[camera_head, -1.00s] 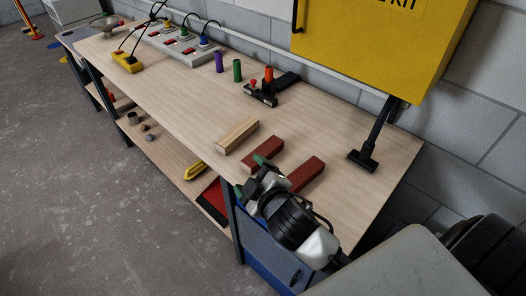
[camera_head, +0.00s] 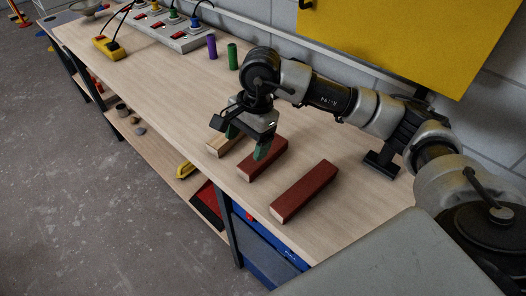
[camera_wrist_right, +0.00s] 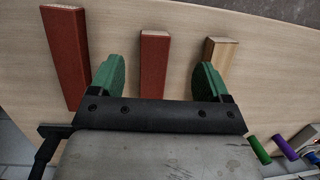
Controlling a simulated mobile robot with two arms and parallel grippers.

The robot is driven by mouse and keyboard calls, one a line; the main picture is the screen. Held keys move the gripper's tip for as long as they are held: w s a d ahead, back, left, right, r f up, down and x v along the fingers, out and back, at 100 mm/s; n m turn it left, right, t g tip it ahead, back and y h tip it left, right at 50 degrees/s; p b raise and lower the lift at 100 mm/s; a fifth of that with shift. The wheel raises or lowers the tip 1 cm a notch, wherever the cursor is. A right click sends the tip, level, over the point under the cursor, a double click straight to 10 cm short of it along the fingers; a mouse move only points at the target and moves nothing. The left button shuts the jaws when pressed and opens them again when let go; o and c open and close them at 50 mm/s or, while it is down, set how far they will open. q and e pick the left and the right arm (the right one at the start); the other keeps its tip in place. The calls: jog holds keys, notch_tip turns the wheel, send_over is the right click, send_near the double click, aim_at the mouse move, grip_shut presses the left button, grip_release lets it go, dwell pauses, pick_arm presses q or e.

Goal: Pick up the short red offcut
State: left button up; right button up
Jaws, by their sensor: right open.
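The short red offcut (camera_head: 268,160) lies on the workbench (camera_head: 345,205) between a longer red batten (camera_head: 303,190) and a bare wood batten (camera_head: 217,147). My right gripper (camera_head: 248,141) is open, with green fingertips, above the bench at the short red offcut's far-left end. In the right wrist view, the short red offcut (camera_wrist_right: 154,60) shows between the open fingers (camera_wrist_right: 158,78), its near end hidden by the gripper. I cannot tell any contact. The longer red batten (camera_wrist_right: 65,55) is left of the fingers, the wood batten (camera_wrist_right: 221,53) right. My left gripper is not in view.
A purple cylinder (camera_head: 212,46) and a green cylinder (camera_head: 232,56) stand behind the gripper. A power strip (camera_head: 165,25) and a yellow block (camera_head: 108,47) are farther left. A yellow cabinet (camera_head: 400,40) hangs above the bench. The bench's front edge is close to the battens.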

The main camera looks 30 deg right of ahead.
jog(key=d, duration=0.1)
jog(key=w+d+h, duration=0.1)
jog(key=d, duration=0.1)
jog(key=d+h, duration=0.1)
jog(key=shift+w+d+r, duration=0.15)
jog(key=shift+d+r, duration=0.15)
jog(key=shift+r, duration=0.05)
jog(key=shift+h, duration=0.3)
notch_tip(320, 180, down, 4)
jog(key=shift+d+f+p, duration=0.15)
jog(key=shift+f+p, duration=0.05)
jog(key=shift+p, duration=0.15)
jog(key=shift+w+d+f+p, duration=0.15)
jog(key=shift+f+p, duration=0.35)
jog(key=shift+f, duration=1.05)
jog(key=shift+w+a+f+p, duration=0.15)
jog(key=shift+f+p, duration=0.3)
jog(key=shift+f, duration=1.05)
jog(key=shift+d, duration=0.1)
jog(key=c, duration=1)
